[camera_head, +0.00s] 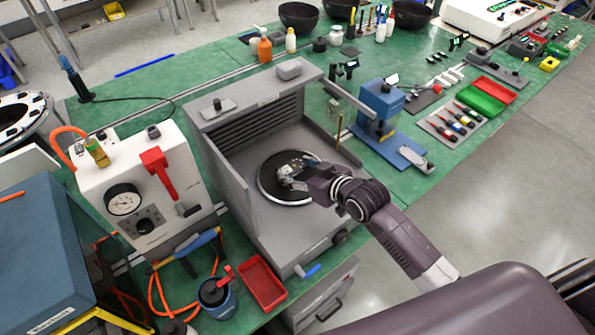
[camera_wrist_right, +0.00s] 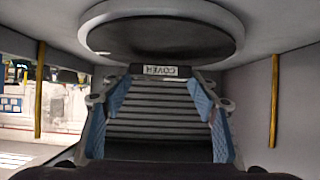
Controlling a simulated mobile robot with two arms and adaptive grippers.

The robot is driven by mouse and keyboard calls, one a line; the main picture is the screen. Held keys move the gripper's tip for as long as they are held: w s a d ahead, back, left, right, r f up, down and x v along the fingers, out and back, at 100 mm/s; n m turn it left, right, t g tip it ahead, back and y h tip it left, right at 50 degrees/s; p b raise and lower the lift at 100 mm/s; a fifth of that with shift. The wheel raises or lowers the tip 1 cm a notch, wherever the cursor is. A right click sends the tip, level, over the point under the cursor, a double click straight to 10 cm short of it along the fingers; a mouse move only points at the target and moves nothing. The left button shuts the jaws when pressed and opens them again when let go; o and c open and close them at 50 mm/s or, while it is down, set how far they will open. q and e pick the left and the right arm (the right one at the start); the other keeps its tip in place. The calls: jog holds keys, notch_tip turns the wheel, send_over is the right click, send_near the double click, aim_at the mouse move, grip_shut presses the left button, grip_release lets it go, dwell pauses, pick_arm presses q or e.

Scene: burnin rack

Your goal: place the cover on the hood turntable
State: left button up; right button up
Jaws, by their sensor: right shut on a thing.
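The hood turntable (camera_head: 267,188) is a round dark disc with a pale rim on the floor of the open grey hood (camera_head: 276,228). In the right wrist view the turntable (camera_wrist_right: 160,40) fills the top of the picture. My right gripper (camera_head: 292,173) is inside the hood, over the turntable. Its blue-padded fingers are shut on the cover (camera_wrist_right: 160,71), a small dark piece with a white label reading COVER, upside down. In the head view the fingers mostly hide the cover. Whether it touches the disc cannot be told. My left gripper is not in view.
The hood's side walls and slatted back (camera_head: 260,132) enclose my right gripper. A white gauge box (camera_head: 150,215) stands left of the hood. A blue device (camera_head: 380,105) stands to the right. A red tray (camera_head: 262,283) lies in front.

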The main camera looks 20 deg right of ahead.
jog(key=shift+f, duration=0.75)
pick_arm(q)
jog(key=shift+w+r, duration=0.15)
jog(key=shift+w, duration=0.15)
pick_arm(e)
jog(key=o, duration=1.1)
pick_arm(q)
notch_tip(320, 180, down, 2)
jog(key=shift+b, duration=0.95)
pick_arm(e)
jog(key=v, duration=1.2)
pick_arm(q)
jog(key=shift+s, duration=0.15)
pick_arm(e)
jog(key=shift+s+f, duration=0.15)
